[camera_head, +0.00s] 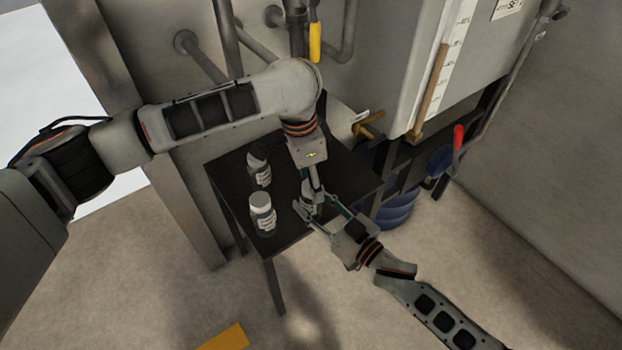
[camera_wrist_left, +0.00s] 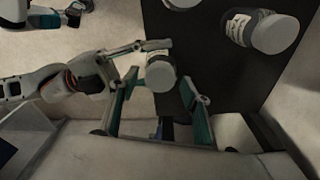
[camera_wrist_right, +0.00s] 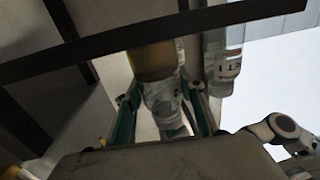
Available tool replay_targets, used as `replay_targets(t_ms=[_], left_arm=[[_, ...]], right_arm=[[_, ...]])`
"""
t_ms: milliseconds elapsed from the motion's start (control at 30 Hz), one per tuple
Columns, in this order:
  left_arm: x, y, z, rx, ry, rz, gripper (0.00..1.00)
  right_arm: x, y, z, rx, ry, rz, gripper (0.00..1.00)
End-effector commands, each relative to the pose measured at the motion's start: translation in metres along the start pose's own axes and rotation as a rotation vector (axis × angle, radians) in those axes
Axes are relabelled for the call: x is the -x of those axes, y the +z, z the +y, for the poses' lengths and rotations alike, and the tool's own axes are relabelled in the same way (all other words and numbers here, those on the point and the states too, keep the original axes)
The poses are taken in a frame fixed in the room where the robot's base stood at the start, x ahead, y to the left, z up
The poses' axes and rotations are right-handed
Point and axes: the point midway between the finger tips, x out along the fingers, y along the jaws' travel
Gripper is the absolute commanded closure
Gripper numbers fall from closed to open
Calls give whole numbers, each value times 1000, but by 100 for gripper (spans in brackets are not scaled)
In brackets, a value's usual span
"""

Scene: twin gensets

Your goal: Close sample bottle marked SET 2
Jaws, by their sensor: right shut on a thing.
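A small white-capped bottle (camera_wrist_left: 160,74) stands at the dark table's right side, mostly hidden by my grippers in the head view. My right gripper (camera_head: 307,207) reaches in from the right and is shut on this bottle; in the right wrist view the bottle (camera_wrist_right: 152,62) shows amber between the fingers. My left gripper (camera_wrist_left: 160,88) points down from above. Its fingers are apart on either side of the white cap, with a visible gap. I cannot read a SET 2 mark on the bottle.
Pipes and a yellow handle (camera_head: 315,42) are behind. A red handle (camera_head: 458,136) is to the right.

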Motion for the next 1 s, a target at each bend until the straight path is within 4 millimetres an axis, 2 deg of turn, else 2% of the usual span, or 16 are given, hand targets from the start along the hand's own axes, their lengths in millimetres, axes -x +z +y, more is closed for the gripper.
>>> replay_targets(t_ms=[333,600,700,967,1000], left_arm=[[4,-1,-1,1,-2,1,53],[37,-5,-1,1,-3,1,53],[43,-5,-1,1,-2,0,53],[45,-5,0,1,0,0,53],[45,-5,0,1,0,0,50]], right_arm=[[0,0,0,0,0,0,100],[0,0,0,0,0,0,100],[0,0,0,0,0,0,100],[0,0,0,0,0,0,100],[0,0,0,0,0,0,100]])
